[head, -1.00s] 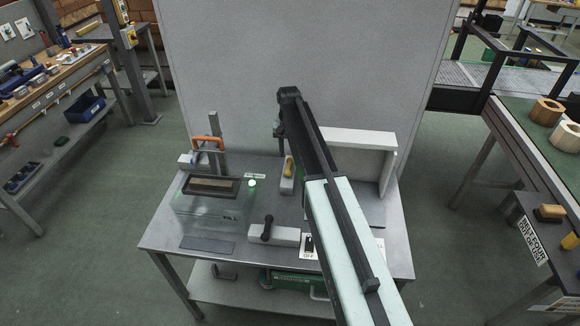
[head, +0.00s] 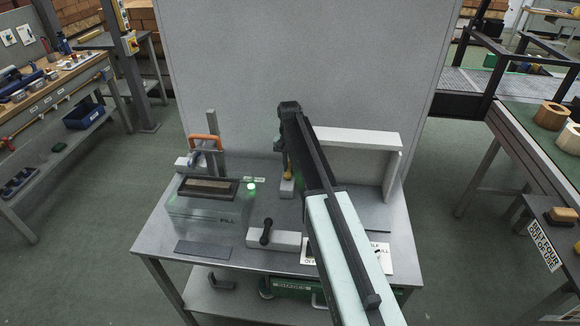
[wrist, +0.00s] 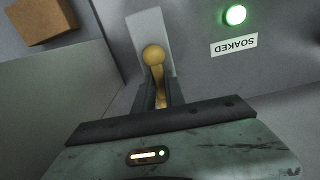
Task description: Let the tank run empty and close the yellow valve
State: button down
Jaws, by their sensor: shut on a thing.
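The yellow valve (head: 288,175) is a small handle on a pale block at the middle of the steel bench. In the wrist view, its round-ended yellow handle (wrist: 156,62) lies between the two dark fingers. My gripper (wrist: 159,95) is shut on this handle; in the head view, my gripper (head: 287,164) is partly hidden by my arm.
A black lever (head: 266,232) on a pale block stands at the bench front. An orange handle (head: 205,138) is behind the tank. A white panel (head: 360,138) stands at the right. A brown block (wrist: 40,18) shows in the wrist view.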

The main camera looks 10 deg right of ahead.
aim_at(289, 167)
jog(key=shift+m, duration=0.7)
jog(key=c, duration=1.4)
grip_release()
notch_tip(289, 167, up, 8)
jog(key=p, duration=0.7)
jog(key=shift+f+p, duration=0.1)
jog(key=shift+p, duration=0.3)
